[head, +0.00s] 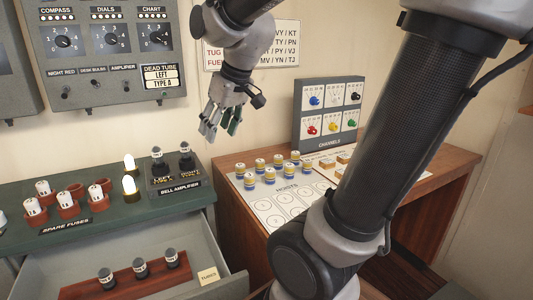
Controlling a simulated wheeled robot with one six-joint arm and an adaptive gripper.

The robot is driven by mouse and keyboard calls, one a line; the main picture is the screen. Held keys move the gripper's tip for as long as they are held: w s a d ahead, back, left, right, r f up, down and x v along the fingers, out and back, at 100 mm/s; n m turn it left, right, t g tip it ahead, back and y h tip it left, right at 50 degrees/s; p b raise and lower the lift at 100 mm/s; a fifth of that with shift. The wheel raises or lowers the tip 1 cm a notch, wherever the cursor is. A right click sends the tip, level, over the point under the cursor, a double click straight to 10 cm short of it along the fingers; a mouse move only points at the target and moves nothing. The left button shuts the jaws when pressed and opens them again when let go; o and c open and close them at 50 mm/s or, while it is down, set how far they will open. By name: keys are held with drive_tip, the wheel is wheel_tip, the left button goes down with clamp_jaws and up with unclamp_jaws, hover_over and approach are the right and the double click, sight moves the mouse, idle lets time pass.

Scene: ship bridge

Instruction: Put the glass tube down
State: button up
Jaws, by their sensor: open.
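My gripper (222,130) hangs in the air in front of the wall, its fingers pointing down and apart. I see no glass tube held between them. Dark-topped tubes stand on the bell amplifier (180,187): a left one (157,155) and a right one (185,149). Several similar tubes (141,268) stand in a reddish-brown rack (125,284) in the open drawer (60,258). My gripper is above and to the right of the amplifier, touching nothing visible. I cannot tell which tube the task means.
Two glowing lamps (130,187) stand left of the amplifier. Spare fuses (42,188) sit in red holders on the green top. A wall panel (112,45) reads "DEAD TUBE LEFT TYPE A". On the wooden desk are blue-yellow cylinders (260,166) and a channels box (328,115).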

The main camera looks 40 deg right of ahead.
drive_tip(key=s+d+f+m, duration=0.1)
drive_tip(key=s+d+f, duration=0.1)
drive_tip(key=s, duration=0.5)
drive_tip(key=s+d+f+m+h, duration=0.1)
drive_tip(key=s+d, duration=0.1)
drive_tip(key=s, duration=0.6)
drive_tip(key=shift+d+f+g, duration=0.25)
drive_tip(key=shift+f+g, duration=0.1)
drive_tip(key=shift+g, duration=0.05)
drive_tip(key=shift+w, duration=0.1)
drive_tip(key=shift+c, duration=0.3)
